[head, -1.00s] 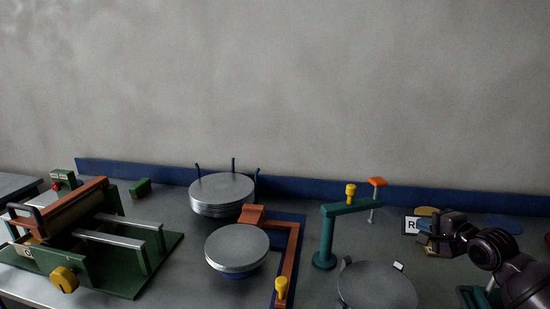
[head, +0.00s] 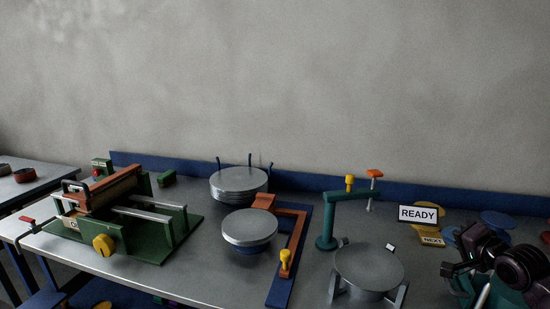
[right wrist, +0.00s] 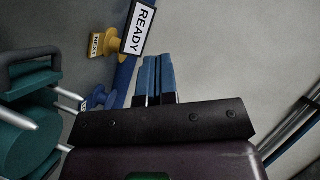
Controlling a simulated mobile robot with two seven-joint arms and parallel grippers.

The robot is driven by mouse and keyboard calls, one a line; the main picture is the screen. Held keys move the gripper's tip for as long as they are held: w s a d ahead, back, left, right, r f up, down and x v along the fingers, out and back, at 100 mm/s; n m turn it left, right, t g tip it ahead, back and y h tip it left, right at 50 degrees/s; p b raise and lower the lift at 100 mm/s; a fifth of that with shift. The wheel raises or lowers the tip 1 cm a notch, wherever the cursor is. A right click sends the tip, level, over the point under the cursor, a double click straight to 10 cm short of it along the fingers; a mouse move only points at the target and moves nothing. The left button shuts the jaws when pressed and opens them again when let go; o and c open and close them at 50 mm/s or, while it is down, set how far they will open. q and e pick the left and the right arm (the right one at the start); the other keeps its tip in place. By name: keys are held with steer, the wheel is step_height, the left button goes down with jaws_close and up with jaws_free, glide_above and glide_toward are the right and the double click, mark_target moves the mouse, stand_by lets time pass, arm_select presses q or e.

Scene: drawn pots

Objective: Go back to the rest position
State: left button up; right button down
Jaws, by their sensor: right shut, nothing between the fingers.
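My right gripper (head: 450,270) is at the right edge of the head view, above the right end of the bench and in front of the yellow NEXT stand. In the right wrist view its two blue fingers (right wrist: 154,78) are together with nothing between them. The white READY sign (head: 418,214) stands behind it and also shows in the right wrist view (right wrist: 138,28). The yellow NEXT stand (head: 431,240) is below the sign. My left gripper is in neither view.
A round grey plate on legs (head: 368,266) stands left of my right gripper, beside a teal post with an arm (head: 327,225). Stacked grey discs (head: 238,182), another disc (head: 250,226) and a green roller press (head: 125,225) stand further left. A blue strip (head: 320,185) runs along the back.

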arm_select(q)
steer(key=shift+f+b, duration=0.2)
steer(key=shift+b, duration=0.3)
arm_select(e)
steer(key=s+a+f+n+g+h, duration=0.1)
steer(key=s+a+f+n, duration=0.3)
steer(key=s+f, duration=0.6)
steer(key=s+a+f+n+g+h, duration=0.1)
steer(key=s+a+f+n, duration=0.2)
steer(key=s+f, duration=0.7)
steer(key=s+a+f+n+g+h, duration=0.1)
steer(key=s+a+f+n, duration=0.3)
steer(key=s+a+f, duration=0.3)
steer(key=s+f, duration=0.3)
steer(key=s, duration=0.1)
steer(key=shift+a+n, duration=0.3)
